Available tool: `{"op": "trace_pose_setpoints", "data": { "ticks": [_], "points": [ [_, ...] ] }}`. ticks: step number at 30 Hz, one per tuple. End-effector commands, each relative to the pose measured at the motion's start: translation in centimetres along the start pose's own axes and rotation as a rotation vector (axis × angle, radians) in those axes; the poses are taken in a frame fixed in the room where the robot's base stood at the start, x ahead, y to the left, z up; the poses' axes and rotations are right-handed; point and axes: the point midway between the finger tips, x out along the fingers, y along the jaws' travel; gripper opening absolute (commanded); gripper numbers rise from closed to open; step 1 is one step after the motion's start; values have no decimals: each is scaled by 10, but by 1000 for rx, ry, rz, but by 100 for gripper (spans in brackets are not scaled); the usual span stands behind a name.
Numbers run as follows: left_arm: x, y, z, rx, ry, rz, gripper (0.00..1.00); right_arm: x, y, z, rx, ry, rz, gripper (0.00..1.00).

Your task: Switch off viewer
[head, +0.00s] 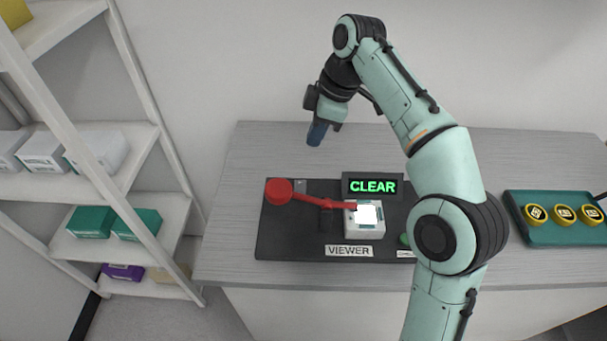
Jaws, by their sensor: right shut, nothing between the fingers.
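The viewer is a black base (285,238) on the grey table, with a "VIEWER" label (349,251) at its front. On it are a red round knob (279,190) with a red arm reaching right, and a white block (364,228) with a bright white top. A dark display (372,186) behind the block reads "CLEAR" in green. A green part (404,240) shows at the right, mostly hidden by my right arm. My right gripper (317,133) is shut and empty, above the table's back part, apart from the viewer. My left gripper is out of view.
A green tray (530,236) with several yellow-and-black round pieces (565,213) lies at the table's right. A white shelf (150,140) with boxes stands at the left. The table's left back area (262,150) is clear. My right arm covers the viewer's right end.

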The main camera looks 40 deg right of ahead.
Motion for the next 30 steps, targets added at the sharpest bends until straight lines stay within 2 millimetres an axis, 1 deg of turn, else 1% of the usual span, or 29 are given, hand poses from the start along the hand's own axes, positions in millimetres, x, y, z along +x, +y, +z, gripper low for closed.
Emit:
{"op": "trace_pose_setpoints", "data": {
  "ticks": [10,14,17,27,30],
  "points": [
    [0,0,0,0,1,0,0,0,0,0,0,0,0,0],
    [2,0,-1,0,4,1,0,7,0,0,0,-1,-2,0],
    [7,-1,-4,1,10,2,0,21,0,1,0,-1,-3,0],
    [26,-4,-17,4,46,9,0,94,0,1,0,-2,-3,0],
    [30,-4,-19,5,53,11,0,111,0,4,2,-3,-3,0]
  ]
}}
